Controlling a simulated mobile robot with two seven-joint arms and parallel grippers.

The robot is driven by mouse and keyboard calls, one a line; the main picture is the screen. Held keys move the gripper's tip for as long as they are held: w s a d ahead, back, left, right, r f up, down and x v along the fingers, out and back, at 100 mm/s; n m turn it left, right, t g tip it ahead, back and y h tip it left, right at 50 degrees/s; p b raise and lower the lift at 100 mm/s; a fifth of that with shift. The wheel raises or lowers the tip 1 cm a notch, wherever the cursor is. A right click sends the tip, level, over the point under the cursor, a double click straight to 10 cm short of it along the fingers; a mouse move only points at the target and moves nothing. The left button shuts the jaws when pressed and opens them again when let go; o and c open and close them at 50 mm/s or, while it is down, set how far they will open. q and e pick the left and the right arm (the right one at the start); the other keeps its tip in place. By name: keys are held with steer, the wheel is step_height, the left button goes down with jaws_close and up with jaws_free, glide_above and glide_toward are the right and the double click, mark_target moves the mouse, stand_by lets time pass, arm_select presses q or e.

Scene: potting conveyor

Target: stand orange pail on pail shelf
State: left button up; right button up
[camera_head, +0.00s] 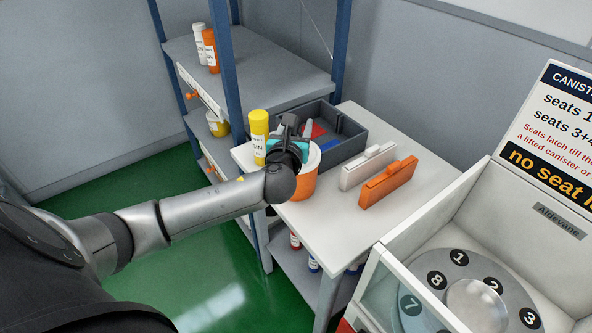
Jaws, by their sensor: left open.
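The orange pail (304,186), with a pale upper part, stands at the left end of the white table, partly hidden by my left arm. My left gripper (289,150) is right at the top of the pail and open; a teal piece shows there. Whether the fingers touch the pail, I cannot tell. A blue-posted shelf rack (262,75) stands at the left, with a yellow pail (217,124) on a lower level. I cannot read which level is the pail shelf. My right gripper is not in view.
A yellow canister (259,136) stands close behind my left gripper. A dark grey bin (350,140), a white case (366,167) and an orange case (388,183) are on the table. White and orange bottles (205,48) stand on the rack. A numbered turntable (455,275) is at lower right.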

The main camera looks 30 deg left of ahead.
arm_select(q)
steer(key=shift+x, duration=1.1)
jaws_close()
stand_by(0.6)
steer(key=shift+r, duration=0.2)
